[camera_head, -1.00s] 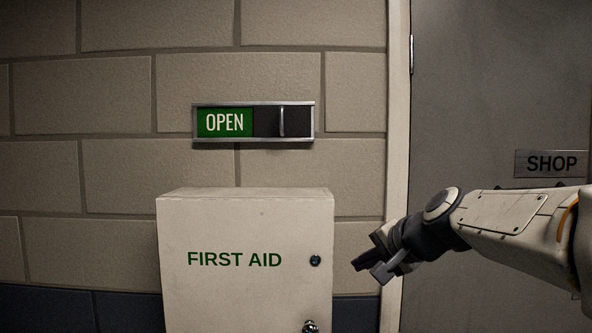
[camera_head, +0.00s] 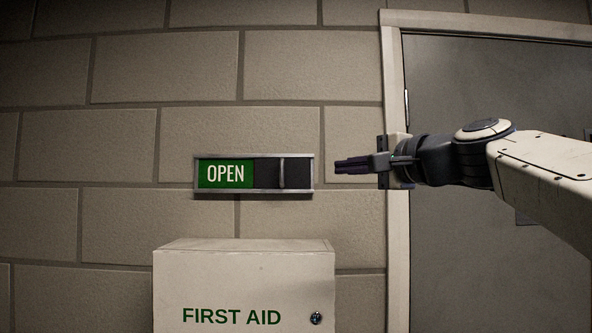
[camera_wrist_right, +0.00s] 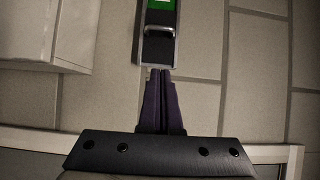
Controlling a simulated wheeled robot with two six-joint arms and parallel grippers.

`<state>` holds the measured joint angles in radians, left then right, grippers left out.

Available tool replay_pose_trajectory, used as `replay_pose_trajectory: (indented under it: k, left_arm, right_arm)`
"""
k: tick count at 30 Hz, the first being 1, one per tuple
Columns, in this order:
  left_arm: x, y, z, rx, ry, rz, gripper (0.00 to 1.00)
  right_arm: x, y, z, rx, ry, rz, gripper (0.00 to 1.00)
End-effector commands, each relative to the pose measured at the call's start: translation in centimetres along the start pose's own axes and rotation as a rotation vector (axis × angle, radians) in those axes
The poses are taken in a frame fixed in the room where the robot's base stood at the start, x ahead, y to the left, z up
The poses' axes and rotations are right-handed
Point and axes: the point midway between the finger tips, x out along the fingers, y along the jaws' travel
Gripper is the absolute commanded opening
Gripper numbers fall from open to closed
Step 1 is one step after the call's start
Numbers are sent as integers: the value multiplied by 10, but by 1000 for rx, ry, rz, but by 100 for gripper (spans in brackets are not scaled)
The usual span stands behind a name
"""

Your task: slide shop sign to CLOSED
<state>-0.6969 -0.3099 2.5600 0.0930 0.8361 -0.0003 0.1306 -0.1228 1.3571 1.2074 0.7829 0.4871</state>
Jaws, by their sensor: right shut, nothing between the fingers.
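The shop sign (camera_head: 253,190) is on the block wall in a metal frame. It reads OPEN on a green panel (camera_head: 225,173) at its left. A dark slider panel (camera_head: 267,173) with an upright metal handle (camera_head: 282,173) fills its right part. My right gripper (camera_head: 338,167) is shut and empty, a little right of the sign's right end, pointing left. In the right wrist view the fingertips (camera_wrist_right: 160,72) appear just below the sign's end, with the handle (camera_wrist_right: 159,29) beyond them. I cannot tell the depth gap to the wall. My left gripper is not in view.
A white FIRST AID cabinet (camera_head: 240,285) with a round lock stands out from the wall below the sign. A door frame (camera_head: 396,245) and grey door (camera_head: 460,260) are on the right, behind my right arm. The wall above the sign is clear.

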Motion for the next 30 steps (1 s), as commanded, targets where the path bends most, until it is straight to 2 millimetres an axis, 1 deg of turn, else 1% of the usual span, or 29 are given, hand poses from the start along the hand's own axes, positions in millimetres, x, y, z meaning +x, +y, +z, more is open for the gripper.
replay_pose_trajectory:
  k: [1, 5, 9, 14, 16, 21, 30]
  left_arm:
    - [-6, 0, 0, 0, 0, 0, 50]
    - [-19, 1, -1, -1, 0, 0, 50]
    - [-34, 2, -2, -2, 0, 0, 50]
    - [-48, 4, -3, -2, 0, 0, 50]
    - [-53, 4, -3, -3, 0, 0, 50]
    - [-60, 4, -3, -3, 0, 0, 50]
    - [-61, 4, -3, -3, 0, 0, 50]
  right_arm:
    - [8, -2, 1, 2, -4, 3, 0]
    - [33, -4, 1, 2, -5, 4, 0]
    - [64, -4, 1, 2, -5, 6, 0]
    - [96, -3, 1, 2, -3, 5, 0]
    - [103, -3, 12, 0, -5, 3, 0]
    - [116, -2, 25, 0, -2, 2, 0]
    - [120, 1, 29, -1, 0, 1, 0]
